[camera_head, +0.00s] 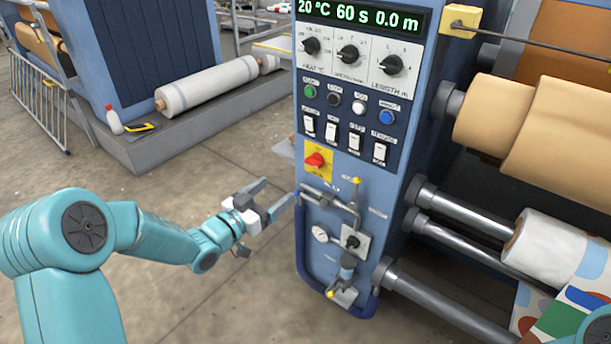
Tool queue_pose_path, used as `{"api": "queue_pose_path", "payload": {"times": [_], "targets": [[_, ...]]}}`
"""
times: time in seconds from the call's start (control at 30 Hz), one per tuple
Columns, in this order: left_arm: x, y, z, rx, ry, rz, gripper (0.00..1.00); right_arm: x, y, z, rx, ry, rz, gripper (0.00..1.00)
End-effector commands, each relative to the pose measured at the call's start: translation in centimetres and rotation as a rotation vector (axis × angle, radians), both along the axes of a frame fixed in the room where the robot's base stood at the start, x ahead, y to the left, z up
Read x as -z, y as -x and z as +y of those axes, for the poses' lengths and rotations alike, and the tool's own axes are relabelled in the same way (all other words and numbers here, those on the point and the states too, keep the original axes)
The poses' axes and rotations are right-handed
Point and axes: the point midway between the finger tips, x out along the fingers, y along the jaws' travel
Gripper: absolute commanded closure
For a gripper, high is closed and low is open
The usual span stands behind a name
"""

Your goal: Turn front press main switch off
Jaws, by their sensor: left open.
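The front press's control panel (340,185) stands in the middle of the view. Its main switch is a red rotary knob (315,161) on a yellow plate (319,174), low on the left of the panel. My left gripper (277,193) is open and empty, to the left of the panel and a little below the red knob. Its fingers point right towards the panel's edge, apart from the knob. My right gripper does not show.
Above the red knob are rocker switches (331,133), coloured buttons (386,117), three black dials (349,55) and a lit display (358,15). Below it are pipes and a valve (352,241). Rollers (470,215) fill the right. Open floor (215,165) lies left.

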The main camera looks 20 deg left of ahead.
Motion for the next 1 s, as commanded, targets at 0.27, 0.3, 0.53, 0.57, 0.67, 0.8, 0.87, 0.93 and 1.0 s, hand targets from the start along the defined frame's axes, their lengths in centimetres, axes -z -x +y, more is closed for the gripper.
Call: {"api": "queue_pose_path", "payload": {"times": [0.27,0.3,0.53,0.57,0.67,0.8,0.87,0.93,1.0], "targets": [[1.9,-0.1,0.6,-0.017,-0.003,-0.005,0.19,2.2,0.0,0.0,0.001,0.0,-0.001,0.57],[1.9,-0.5,0.5,-0.017,-0.003,-0.005,0.19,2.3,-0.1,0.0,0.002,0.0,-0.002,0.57],[2.0,-4.6,-1.0,-0.014,-0.004,-0.006,0.19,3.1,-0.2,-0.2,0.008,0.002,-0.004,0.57],[2.0,-5.3,-1.2,-0.014,-0.003,-0.006,0.19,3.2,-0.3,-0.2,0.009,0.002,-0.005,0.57],[2.0,-7.6,-2.0,-0.014,-0.004,-0.006,0.19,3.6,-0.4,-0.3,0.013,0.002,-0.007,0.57],[2.0,-10.7,-3.0,-0.015,-0.003,-0.006,0.19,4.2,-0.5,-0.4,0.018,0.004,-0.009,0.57],[2.0,-11.8,-3.3,-0.015,-0.004,-0.006,0.19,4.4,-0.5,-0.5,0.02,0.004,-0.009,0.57],[1.9,-12.9,-3.8,-0.016,-0.003,-0.005,0.19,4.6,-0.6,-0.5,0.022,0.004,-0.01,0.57],[1.9,-13.8,-4.0,-0.017,-0.004,-0.005,0.19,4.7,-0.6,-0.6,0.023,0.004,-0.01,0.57]]}}
